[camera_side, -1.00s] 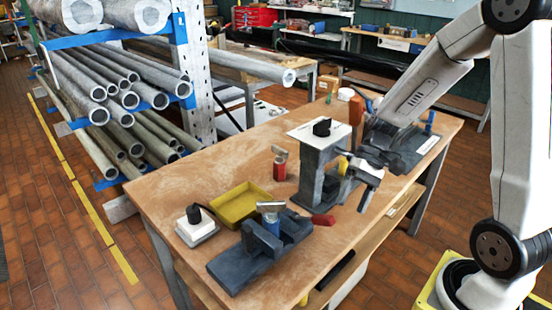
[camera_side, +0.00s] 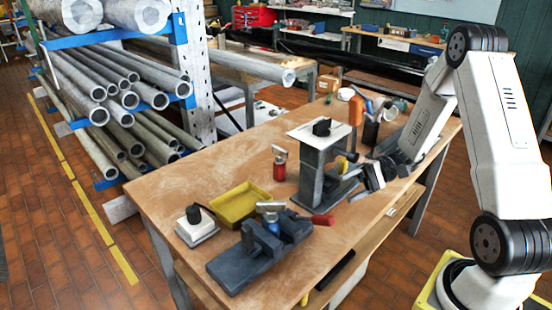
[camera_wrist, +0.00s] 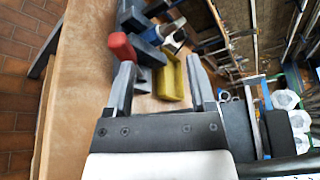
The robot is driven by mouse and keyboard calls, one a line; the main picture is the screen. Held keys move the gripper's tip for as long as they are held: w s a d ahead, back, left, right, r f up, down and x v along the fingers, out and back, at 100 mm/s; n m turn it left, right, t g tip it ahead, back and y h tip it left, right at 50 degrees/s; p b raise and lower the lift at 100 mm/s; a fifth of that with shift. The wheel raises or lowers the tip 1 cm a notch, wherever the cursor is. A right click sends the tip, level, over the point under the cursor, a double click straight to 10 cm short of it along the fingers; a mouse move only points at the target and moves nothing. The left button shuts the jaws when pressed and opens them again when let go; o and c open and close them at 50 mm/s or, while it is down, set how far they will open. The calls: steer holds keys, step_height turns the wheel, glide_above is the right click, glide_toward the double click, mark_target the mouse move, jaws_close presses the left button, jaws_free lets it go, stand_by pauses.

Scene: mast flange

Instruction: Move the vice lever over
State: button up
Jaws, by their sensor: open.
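A dark blue-grey vice (camera_side: 243,262) stands at the near end of the bench. Its lever ends in a red knob (camera_side: 322,220) on the right side of the vice. In the wrist view the red knob (camera_wrist: 120,46) shows just beyond the tip of the left finger, with part of the vice (camera_wrist: 135,18) behind it. My gripper (camera_side: 350,184) is open and empty beside the grey stand, apart from the lever. Its two fingers (camera_wrist: 160,64) are spread wide in the wrist view. The lever's bar is mostly hidden there.
A grey stand (camera_side: 311,168) with a white top plate is close to my gripper. A yellow tray (camera_side: 240,203), a red cylinder (camera_side: 279,163) and a white block with a black knob (camera_side: 197,226) stand on the bench (camera_side: 165,190).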

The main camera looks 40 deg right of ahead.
glide_toward(323, 221)
steer(key=w+f, duration=0.2)
steer(key=shift+s+a+r, duration=0.15)
steer(key=shift+a, duration=0.25)
steer(key=shift+x, duration=3.9)
jaws_close()
